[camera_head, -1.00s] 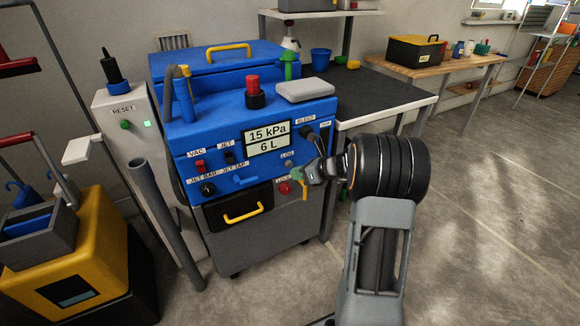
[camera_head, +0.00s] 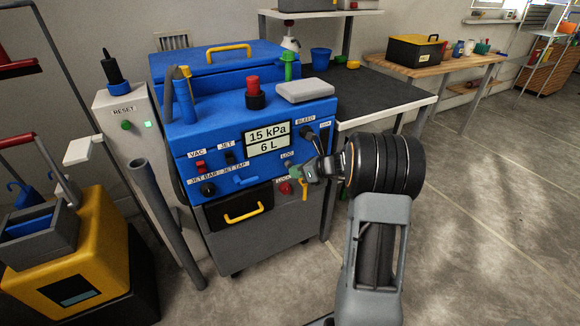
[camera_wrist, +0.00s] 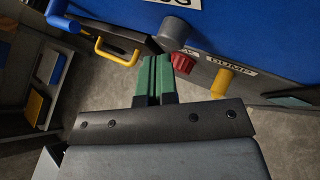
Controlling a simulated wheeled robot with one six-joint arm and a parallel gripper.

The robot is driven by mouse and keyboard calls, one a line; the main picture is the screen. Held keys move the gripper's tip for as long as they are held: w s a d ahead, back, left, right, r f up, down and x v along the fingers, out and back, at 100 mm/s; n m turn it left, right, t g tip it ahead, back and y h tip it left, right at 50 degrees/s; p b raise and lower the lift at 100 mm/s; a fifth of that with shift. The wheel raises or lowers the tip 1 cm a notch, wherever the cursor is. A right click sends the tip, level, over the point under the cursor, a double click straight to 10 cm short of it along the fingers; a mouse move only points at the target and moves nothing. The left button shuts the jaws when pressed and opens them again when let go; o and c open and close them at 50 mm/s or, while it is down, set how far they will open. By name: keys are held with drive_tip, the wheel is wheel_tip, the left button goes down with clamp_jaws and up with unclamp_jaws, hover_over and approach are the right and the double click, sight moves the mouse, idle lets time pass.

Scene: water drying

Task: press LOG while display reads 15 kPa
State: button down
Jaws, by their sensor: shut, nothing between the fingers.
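The blue machine (camera_head: 215,140) has a display (camera_head: 267,140) reading 15 kPa above 6 L. The LOG label (camera_head: 287,155) sits below the display's right end. In the wrist view, the round grey LOG button (camera_wrist: 175,30) stands out from the blue panel beneath a partly cropped label. My gripper (camera_head: 292,169) is shut and empty, its tip at the LOG button and mostly covering it in the head view. In the wrist view, the green fingertips (camera_wrist: 154,66) lie just below and left of the button. I cannot tell whether they touch it.
A red knob (camera_head: 286,188) sits just below the LOG button; a yellow lever (camera_wrist: 221,83) by a DUMP label is beside it. A yellow drawer handle (camera_head: 242,213) is lower left. The BLEED knob (camera_head: 307,133) is up right. A dark-topped bench (camera_head: 375,95) stands behind.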

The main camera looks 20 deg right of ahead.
drive_tip(key=shift+w, duration=0.5)
idle(0.3)
drive_tip(key=shift+s, duration=0.2)
drive_tip(key=shift+s+p, duration=0.3)
drive_tip(key=shift+s, duration=0.45)
drive_tip(key=shift+s+d+p, duration=0.15)
drive_tip(key=shift+s+d, duration=0.05)
drive_tip(key=shift+s, duration=1.05)
drive_tip(key=shift+s+d+p, duration=0.15)
drive_tip(key=shift+s, duration=1.1)
